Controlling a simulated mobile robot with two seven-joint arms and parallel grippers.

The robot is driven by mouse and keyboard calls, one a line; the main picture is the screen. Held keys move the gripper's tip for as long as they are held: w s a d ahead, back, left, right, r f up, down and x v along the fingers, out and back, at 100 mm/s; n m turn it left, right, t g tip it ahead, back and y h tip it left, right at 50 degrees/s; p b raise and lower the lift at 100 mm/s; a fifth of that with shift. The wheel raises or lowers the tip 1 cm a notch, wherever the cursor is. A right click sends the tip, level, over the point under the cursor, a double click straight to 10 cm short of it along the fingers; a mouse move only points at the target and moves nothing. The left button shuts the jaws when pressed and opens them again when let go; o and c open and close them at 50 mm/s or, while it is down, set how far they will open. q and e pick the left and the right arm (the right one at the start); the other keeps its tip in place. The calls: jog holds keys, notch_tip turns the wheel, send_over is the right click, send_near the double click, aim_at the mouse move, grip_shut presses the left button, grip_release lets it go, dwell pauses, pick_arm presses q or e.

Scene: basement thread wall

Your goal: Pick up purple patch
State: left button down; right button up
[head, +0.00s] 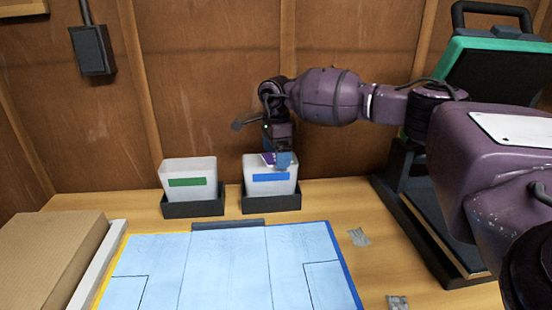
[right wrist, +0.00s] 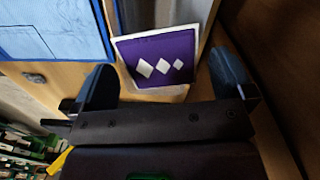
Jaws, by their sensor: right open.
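The purple patch (right wrist: 158,57) has a white border and three white diamonds. In the right wrist view it lies between the two spread blue fingers of my right gripper (right wrist: 163,78). In the head view a small purple-and-white part of the patch (head: 267,159) shows at the top of the translucent bin with a blue label (head: 257,190). My right gripper (head: 278,158) points down over that bin's rim, open around the patch; I cannot tell whether a finger touches it. My left gripper is not in view.
A bin with a green label (head: 188,182) stands to the left. A light-blue mat (head: 225,270) covers the table front. A cardboard box (head: 45,255) lies at the left. A dark machine with a green edge (head: 490,60) stands at the right. The wooden wall is close behind.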

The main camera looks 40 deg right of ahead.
jog(key=shift+c, duration=0.2)
jog(key=shift+f, duration=0.1)
jog(key=c, duration=1)
jog(key=shift+c, duration=0.2)
notch_tip(320, 180, up, 20)
jog(key=p, duration=0.2)
jog(key=shift+r, duration=0.2)
